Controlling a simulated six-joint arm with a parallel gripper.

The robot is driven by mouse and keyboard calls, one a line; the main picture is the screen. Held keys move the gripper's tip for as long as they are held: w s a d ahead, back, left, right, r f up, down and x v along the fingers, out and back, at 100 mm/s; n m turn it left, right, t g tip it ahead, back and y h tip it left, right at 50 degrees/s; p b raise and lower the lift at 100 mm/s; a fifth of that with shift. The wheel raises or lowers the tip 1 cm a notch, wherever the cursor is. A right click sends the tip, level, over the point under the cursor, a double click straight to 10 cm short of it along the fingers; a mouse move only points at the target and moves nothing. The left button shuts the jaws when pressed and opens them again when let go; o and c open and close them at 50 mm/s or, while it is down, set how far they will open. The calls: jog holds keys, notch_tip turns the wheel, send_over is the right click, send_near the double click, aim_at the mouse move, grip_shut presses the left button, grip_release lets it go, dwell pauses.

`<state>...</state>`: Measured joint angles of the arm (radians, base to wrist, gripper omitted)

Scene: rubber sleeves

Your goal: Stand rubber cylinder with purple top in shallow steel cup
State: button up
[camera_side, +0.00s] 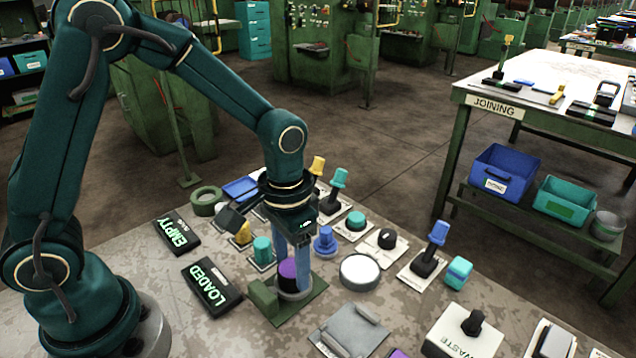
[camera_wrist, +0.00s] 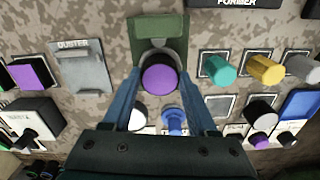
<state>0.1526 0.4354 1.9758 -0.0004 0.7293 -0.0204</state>
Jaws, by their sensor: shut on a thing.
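The rubber cylinder with a purple top (camera_side: 288,267) is dark-sided and looks upright. Its purple top (camera_wrist: 159,79) shows between my fingers in the wrist view. My gripper (camera_side: 291,274) has its two blue fingers closed against the cylinder's sides. A low, pale steel ring (camera_side: 293,294), apparently the shallow steel cup, sits on a green base under the cylinder. Its rim (camera_wrist: 150,56) shows just above the purple top in the wrist view. The cylinder's lower end is hidden, so I cannot tell whether it touches the cup floor.
The green base (camera_side: 262,296) has a raised block on its left. A white-topped round disc (camera_side: 360,271) stands close on the right, and a blue knob (camera_side: 325,241) behind. LOADED (camera_side: 211,285) and EMPTY (camera_side: 176,233) signs lie left. A grey plate (camera_side: 347,333) lies in front.

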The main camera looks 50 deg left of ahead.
aim_at(293, 267)
jog(key=shift+f, duration=0.1)
jog(key=o, duration=1.4)
notch_tip(293, 267, up, 11)
jog(key=shift+s+a+r+n+t, duration=0.3)
jog(key=shift+s+a+t, duration=0.5)
jog(key=shift+s, duration=0.8)
jog(key=shift+s+a+r+n+t, duration=0.25)
jog(key=shift+s+a+r+t, duration=0.25)
jog(key=shift+s+t, duration=0.85)
jog(key=shift+s+a+r+n+t, duration=0.25)
jog(key=shift+s+a+t, duration=0.45)
jog(key=shift+s, duration=1.15)
